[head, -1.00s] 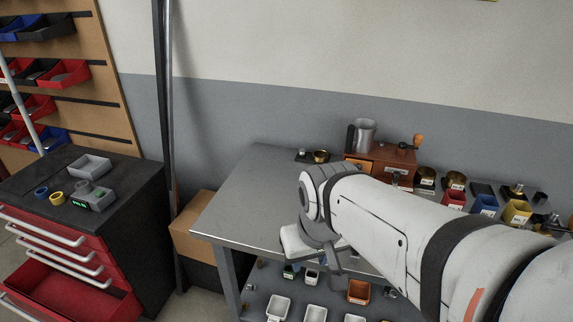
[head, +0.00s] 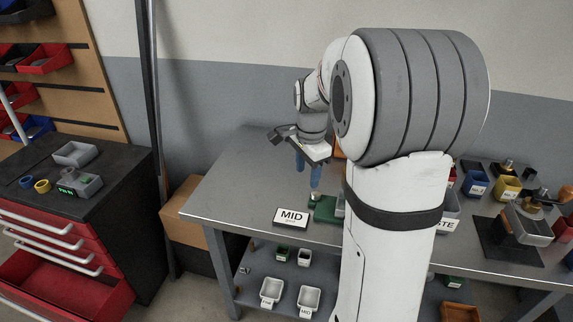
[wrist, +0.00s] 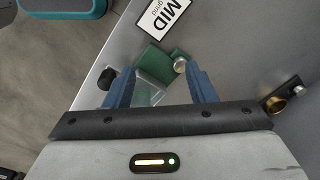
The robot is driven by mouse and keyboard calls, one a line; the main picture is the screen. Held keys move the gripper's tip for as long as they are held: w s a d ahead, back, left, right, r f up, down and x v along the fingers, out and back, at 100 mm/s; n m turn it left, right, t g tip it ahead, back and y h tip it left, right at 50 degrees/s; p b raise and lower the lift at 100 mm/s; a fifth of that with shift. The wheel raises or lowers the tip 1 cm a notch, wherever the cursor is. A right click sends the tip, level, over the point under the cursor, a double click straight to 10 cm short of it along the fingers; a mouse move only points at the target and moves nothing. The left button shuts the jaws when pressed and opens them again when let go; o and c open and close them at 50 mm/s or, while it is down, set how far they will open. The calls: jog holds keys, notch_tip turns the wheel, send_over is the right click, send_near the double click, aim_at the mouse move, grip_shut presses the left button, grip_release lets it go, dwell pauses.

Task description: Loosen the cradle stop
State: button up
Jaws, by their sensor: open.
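A green fixture (head: 325,208) sits on the grey bench beside the MID card. In the wrist view it is a green block (wrist: 152,60) with a round silver knob (wrist: 180,65) at its right end and a paler, see-through-looking part lower down. A small black knob (wrist: 106,78) shows to its left. I cannot tell which part is the cradle stop. My gripper (head: 307,178) points down above the fixture with its blue fingers apart and nothing held. In the wrist view my gripper (wrist: 157,76) has the fixture between its fingers in the picture; contact is not visible.
The MID card (head: 292,218) lies by the bench's front edge, left of the fixture. A brass cup (wrist: 274,105) stands to the right in the wrist view. Bins, including a yellow one (head: 507,188), fill the bench's right side.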

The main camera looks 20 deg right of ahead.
aim_at(315, 192)
jog(key=w+d+f+m, duration=0.5)
jog(key=m, duration=0.1)
jog(key=shift+w+d+f+g+b, duration=0.3)
jog(key=shift+w+d+g+b, duration=0.05)
jog(key=shift+w+d+g, duration=0.05)
jog(key=shift+w+d+f, duration=0.1)
jog(key=shift+f, duration=0.15)
notch_tip(315, 192, down, 7)
jog(key=shift+f, duration=0.2)
jog(key=shift+c, duration=0.4)
jog(key=c, duration=0.9)
jog(key=shift+a, duration=0.2)
jog(key=shift+d, duration=0.1)
